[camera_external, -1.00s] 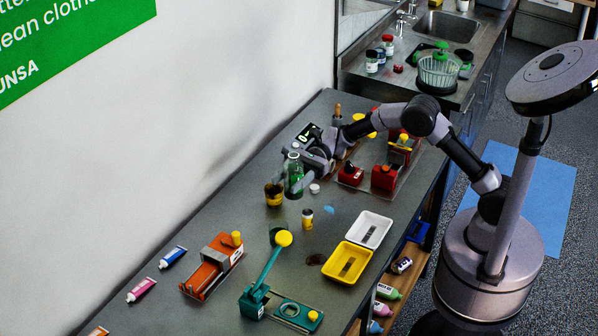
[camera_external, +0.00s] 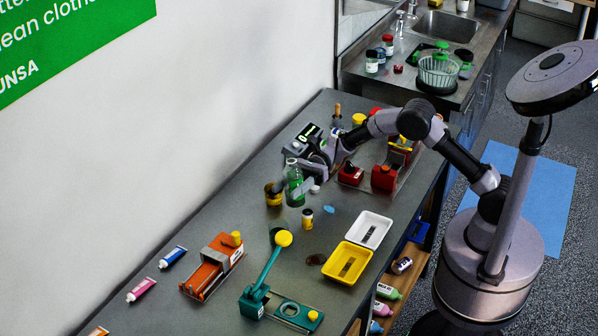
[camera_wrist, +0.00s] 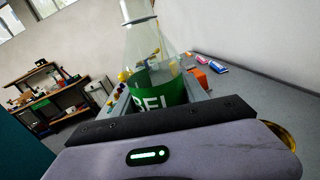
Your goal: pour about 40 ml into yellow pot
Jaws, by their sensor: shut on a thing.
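My gripper (camera_external: 304,186) is shut on a clear bottle with a green label (camera_external: 294,182). In the wrist view the bottle (camera_wrist: 147,42) stands between the fingers, close to upright, its neck cut off by the top edge. The yellow pot (camera_external: 273,198) stands on the bench just left of the bottle in the external view, with a dark opening. The bottle partly overlaps the pot's right side there; I cannot tell whether they touch. A yellow rounded edge (camera_wrist: 287,134) shows at the lower right of the wrist view, mostly hidden by my gripper; I cannot tell what it is.
A small yellow-labelled jar (camera_external: 307,218) stands in front of the bottle. A scale-like device (camera_external: 303,138) is behind my gripper. White (camera_external: 370,223) and yellow (camera_external: 346,270) trays, a teal lever device (camera_external: 262,283) and an orange device (camera_external: 211,265) stand nearer. Bench left of the pot is clear.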

